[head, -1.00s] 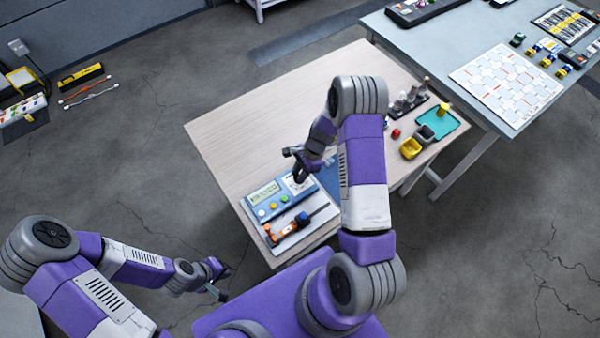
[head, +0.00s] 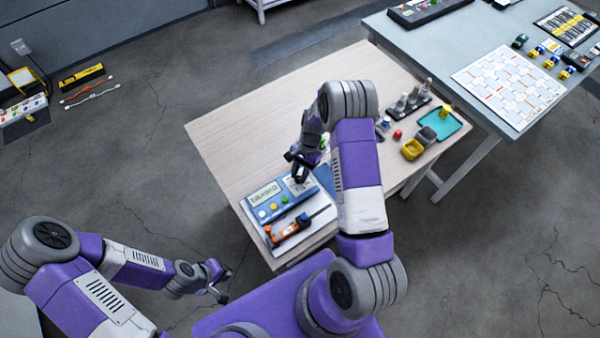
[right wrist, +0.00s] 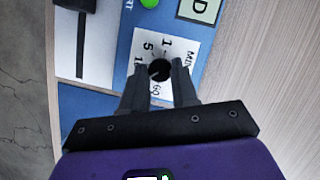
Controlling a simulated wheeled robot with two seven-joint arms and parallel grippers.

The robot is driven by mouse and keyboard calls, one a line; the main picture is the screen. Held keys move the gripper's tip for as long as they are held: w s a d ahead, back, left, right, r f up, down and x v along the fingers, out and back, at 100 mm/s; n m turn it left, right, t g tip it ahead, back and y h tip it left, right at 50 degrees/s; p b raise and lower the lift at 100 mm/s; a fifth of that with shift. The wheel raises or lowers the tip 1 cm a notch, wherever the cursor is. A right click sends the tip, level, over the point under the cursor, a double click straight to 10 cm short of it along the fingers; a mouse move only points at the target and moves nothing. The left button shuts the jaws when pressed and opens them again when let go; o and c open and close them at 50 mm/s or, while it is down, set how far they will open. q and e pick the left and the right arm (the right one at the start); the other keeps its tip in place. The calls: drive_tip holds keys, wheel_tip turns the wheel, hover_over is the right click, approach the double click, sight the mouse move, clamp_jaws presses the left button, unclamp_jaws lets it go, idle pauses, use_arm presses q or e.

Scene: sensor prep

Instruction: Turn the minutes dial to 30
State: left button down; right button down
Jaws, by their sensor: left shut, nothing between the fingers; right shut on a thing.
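The blue timer device (head: 268,210) lies at the front left of the wooden table, with a display and coloured buttons. Its minutes dial is a black knob (right wrist: 159,70) on a white printed label (right wrist: 176,52), seen in the right wrist view. Marks such as 1, 5 and 60 show around the knob; the others are covered or too small to read. My right gripper (right wrist: 158,72) is shut on the knob, one finger on each side; in the head view (head: 299,178) it is over the device's right end. My left gripper (head: 222,283) is shut and empty, off the table's left side.
An orange and black tool (head: 287,229) lies on a white tray in front of the device. A yellow cup (head: 412,149), a teal tray (head: 452,124) and small bottles stand at the table's right. The table's middle (head: 255,130) is clear.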

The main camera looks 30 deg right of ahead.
drive_tip(key=c, duration=0.9)
unclamp_jaws()
drive_tip(key=shift+o, duration=0.2)
drive_tip(key=shift+r, duration=0.1)
drive_tip(key=v, duration=0.7)
drive_tip(key=shift+r+p, duration=0.15)
drive_tip(key=shift+p, duration=0.15)
drive_tip(key=shift+w+d+r, duration=0.1)
